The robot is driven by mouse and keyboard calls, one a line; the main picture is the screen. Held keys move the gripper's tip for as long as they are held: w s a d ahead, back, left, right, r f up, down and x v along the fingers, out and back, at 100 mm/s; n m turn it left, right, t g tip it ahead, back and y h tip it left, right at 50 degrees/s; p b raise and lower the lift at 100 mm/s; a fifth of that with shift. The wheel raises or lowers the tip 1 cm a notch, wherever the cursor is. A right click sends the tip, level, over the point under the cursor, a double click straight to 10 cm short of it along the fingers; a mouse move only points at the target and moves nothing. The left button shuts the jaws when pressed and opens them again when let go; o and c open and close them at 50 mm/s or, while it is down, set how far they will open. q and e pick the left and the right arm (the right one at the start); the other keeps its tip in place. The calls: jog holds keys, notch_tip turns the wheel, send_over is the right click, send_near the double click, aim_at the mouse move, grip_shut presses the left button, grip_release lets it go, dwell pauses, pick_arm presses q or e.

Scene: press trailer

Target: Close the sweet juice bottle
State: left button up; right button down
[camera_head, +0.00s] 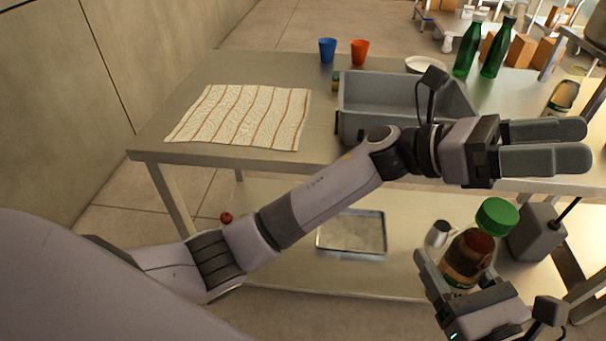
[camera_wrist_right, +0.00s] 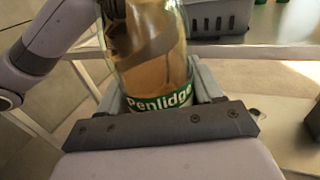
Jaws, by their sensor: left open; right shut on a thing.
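The juice bottle (camera_head: 467,258), with dark contents and a green lid (camera_head: 497,216) at its top end, is held tilted in front of the lower shelf. I cannot tell whether the lid is seated on the neck. My right gripper (camera_head: 453,270) is shut around the bottle. In the right wrist view, the bottle (camera_wrist_right: 150,55) stands between the fingers with its "Penlidge" label facing the camera; its top is out of frame. My left gripper (camera_head: 583,144) is open and empty, above and to the right of the lid, its fingers pointing right.
The metal table (camera_head: 228,68) holds a striped cloth (camera_head: 245,116), a grey bin (camera_head: 375,90), blue (camera_head: 327,50) and orange (camera_head: 359,52) cups, and two green bottles (camera_head: 467,50). A tray (camera_head: 352,232) and a small metal cup (camera_head: 438,233) are on the lower shelf.

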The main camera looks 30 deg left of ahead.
pick_arm(q)
jog(key=w+a+f+m+t+y, duration=0.2)
jog(key=a+f+m+t+y, duration=0.65)
jog(key=m, duration=0.85)
jog(key=w+a+f+m+t+y, duration=0.2)
jog(key=a+f+m+t+y, duration=0.55)
jog(key=f+m+t, duration=0.85)
jog(key=s+a+f+n+g+y, duration=0.2)
jog(key=s+a+f+n+g, duration=0.3)
jog(key=s+f, duration=0.4)
jog(key=s+a+f+n+g+y, duration=0.3)
jog(key=s+a+f+n+g, duration=0.2)
jog(key=s+a+f+n, duration=0.2)
notch_tip(320, 180, down, 3)
jog(key=shift+s+a+f+g+y, duration=0.15)
jog(key=shift+s+a+g+y, duration=0.2)
jog(key=shift+s+a, duration=0.5)
jog(key=shift+d, duration=0.1)
